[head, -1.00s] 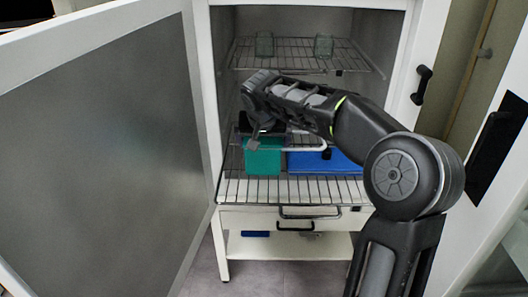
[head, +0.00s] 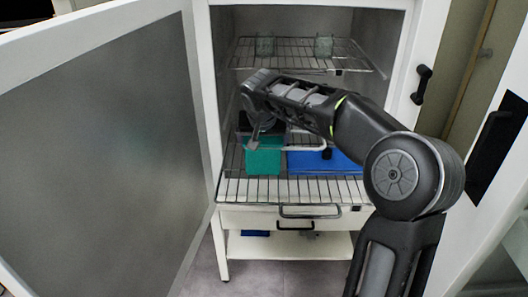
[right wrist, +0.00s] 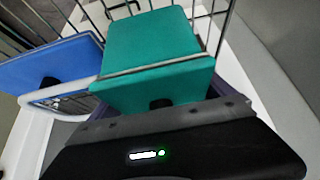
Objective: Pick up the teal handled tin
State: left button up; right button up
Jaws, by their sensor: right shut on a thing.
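The teal tin (head: 263,161) sits at the left of the lower wire rack, inside the open freeze dryer. It fills the upper middle of the right wrist view (right wrist: 150,60). My right gripper (head: 260,137) reaches in from the right and is directly over the tin's front side. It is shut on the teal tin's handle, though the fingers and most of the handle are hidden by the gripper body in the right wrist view. My left gripper is not in view.
A blue tin (head: 340,162) with a white loop handle (head: 312,147) stands close to the right of the teal tin. An upper wire rack (head: 290,58) holds two small glass containers. The open door (head: 110,130) stands at the left, and the cabinet wall closes the right side.

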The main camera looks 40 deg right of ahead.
jog(key=c, duration=0.7)
jog(key=shift+o, duration=0.2)
jog(key=shift+r, duration=0.2)
notch_tip(320, 180, up, 10)
jog(key=shift+f+p, duration=0.1)
jog(key=shift+p, duration=0.55)
